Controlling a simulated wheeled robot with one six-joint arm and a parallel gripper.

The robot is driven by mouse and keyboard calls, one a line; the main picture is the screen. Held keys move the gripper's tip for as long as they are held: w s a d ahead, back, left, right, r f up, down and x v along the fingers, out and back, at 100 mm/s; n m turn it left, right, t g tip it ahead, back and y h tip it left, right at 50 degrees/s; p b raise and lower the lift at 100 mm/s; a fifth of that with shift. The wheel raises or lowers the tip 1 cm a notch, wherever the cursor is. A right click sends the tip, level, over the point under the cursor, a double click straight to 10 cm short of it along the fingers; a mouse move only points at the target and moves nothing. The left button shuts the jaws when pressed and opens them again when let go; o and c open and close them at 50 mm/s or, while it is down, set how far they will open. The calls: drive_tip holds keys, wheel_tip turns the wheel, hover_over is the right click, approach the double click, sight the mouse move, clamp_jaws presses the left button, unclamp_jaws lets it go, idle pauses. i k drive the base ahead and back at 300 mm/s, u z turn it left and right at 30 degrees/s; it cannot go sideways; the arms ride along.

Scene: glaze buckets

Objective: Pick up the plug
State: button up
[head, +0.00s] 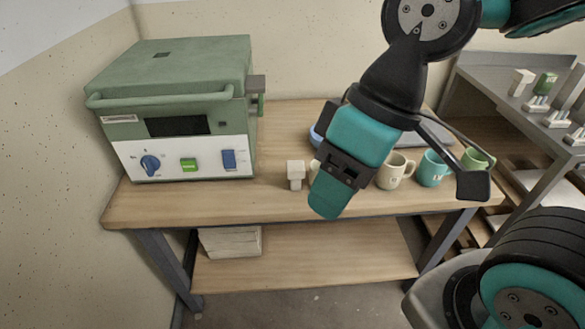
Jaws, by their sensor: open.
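A small white block with a narrower lower part, which looks like the plug (295,174), stands upright on the wooden table near its front edge, right of the kiln. My gripper (328,194) points down just to the right of it, in front of the table, and appears apart from it. Its jaws are open, and I see nothing held in them, though the fingers partly overlap in this view. A pale object shows only in part behind the gripper, just right of the plug; I cannot tell what it is.
A green kiln (165,100) with a white control panel fills the table's left side. A cream mug (393,172), a teal mug (432,169) and a light green mug (474,160) stand at the right. A grey shelf (500,72) holds small pieces beyond. Bare wooden table (235,205) lies in front.

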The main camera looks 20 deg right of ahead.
sight(295, 169)
drive_tip(key=z, duration=0.05)
drive_tip(key=k, duration=1.05)
drive_tip(key=u, duration=0.7)
drive_tip(key=i, duration=1.5)
drive_tip(key=z, duration=0.7)
